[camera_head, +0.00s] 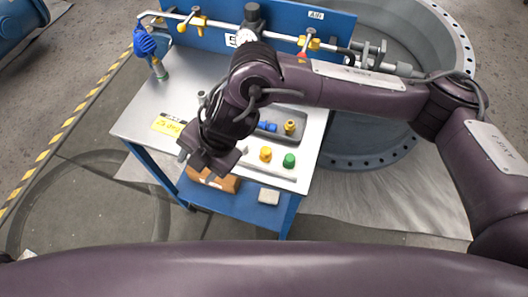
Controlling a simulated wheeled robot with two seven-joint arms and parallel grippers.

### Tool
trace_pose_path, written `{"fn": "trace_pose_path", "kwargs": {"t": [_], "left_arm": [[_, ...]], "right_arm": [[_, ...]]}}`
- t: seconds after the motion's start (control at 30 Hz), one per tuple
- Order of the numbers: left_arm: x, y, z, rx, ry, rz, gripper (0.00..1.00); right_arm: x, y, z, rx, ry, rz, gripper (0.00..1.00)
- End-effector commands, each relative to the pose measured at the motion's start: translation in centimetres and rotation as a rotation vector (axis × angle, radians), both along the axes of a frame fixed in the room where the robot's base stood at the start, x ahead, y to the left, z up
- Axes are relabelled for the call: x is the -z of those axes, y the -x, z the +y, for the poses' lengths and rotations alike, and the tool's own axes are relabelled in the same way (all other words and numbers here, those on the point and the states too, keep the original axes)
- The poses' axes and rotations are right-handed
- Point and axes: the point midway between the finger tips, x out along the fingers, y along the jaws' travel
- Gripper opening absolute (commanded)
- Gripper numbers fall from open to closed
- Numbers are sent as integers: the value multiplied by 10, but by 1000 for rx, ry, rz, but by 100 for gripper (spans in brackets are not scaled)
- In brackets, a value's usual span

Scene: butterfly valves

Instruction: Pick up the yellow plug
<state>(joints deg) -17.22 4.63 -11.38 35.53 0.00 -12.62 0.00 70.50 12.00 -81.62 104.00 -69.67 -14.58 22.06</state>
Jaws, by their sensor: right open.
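A yellow plug-like piece (265,155) stands on the light panel at the front right of the steel bench top. A second yellow piece (290,127) stands behind it in a recessed tray, beside blue pieces (267,127). I cannot tell for sure which is the yellow plug. My right gripper (197,160) is open above the bench's front edge, left of both yellow pieces and apart from them. Its wrist hides part of the bench top. My left gripper is not in view.
A green piece (289,160) stands right of the front yellow one. The bench (165,98) carries a pipe with yellow-handled valves (195,22) along its back. A cardboard box (222,183) and a white block (269,196) lie on the lower shelf (245,204). A large flanged ring (462,50) stands behind.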

Motion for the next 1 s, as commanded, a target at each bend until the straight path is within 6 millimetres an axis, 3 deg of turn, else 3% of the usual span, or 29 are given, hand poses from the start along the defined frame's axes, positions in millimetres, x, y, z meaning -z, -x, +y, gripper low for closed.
{"fn": "trace_pose_path", "kwargs": {"t": [0.03, 0.1, 0.2, 0.3, 0.47, 1.0], "left_arm": [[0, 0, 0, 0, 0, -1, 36], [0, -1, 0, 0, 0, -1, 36], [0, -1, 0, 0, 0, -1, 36], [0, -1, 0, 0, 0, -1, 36], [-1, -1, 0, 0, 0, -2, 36], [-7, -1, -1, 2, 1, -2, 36]], "right_arm": [[5, -18, -25, -4, 103, -20, 54], [10, -36, -59, 5, 234, -21, 54], [7, -56, -98, 35, 371, -20, 54], [3, -68, -122, 65, 453, -14, 54], [9, -73, -136, 84, 495, -7, 54], [72, -77, -140, 81, 490, -6, 54]]}}
